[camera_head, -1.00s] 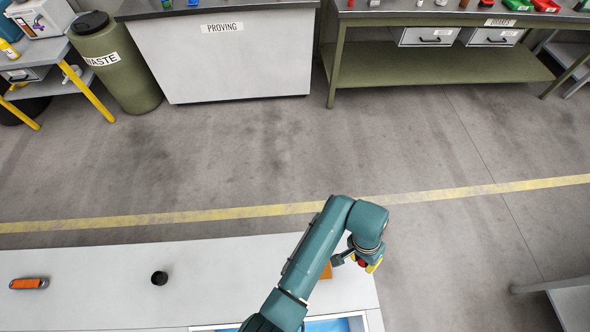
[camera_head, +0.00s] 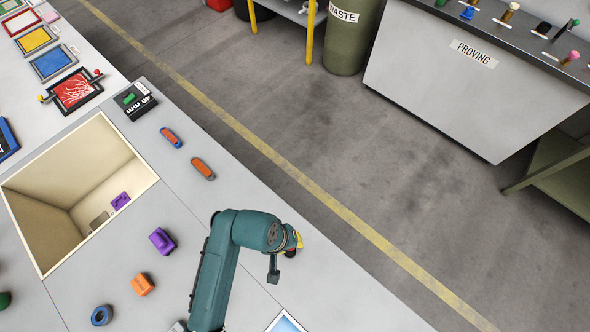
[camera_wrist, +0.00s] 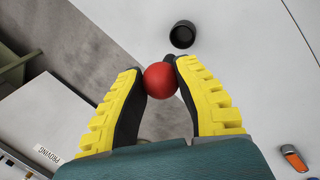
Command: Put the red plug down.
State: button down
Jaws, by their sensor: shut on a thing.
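My gripper (camera_wrist: 160,85) is shut on the red plug (camera_wrist: 161,79), which shows as a round red end between the yellow-backed fingertips in the wrist view. In the head view my gripper (camera_head: 294,243) is at the end of the teal arm, near the worktop's floor-side edge, and only a little red shows there. The plug appears held above the surface; its lower part is hidden. A black round cup or ring (camera_wrist: 183,35) stands on the pale worktop just beyond the fingertips in the wrist view.
The pale worktop (camera_head: 330,295) has a square well (camera_head: 148,182) at left. Purple (camera_head: 162,241), orange (camera_head: 143,284) and blue (camera_head: 101,315) pieces lie beside it, with two orange-topped pieces (camera_head: 203,169) further back. Open floor separates it from the PROVING bench (camera_head: 455,80).

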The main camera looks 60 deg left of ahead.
notch_tip(320, 180, down, 10)
jog(key=shift+s+a+r+b, duration=0.1)
jog(key=shift+s+b, duration=0.05)
jog(key=shift+b, duration=0.65)
jog(key=shift+f, duration=0.2)
jog(key=c, duration=0.9)
grip_release()
jog(key=shift+r, duration=0.2)
jog(key=p+v, duration=0.2)
jog(key=v, duration=1)
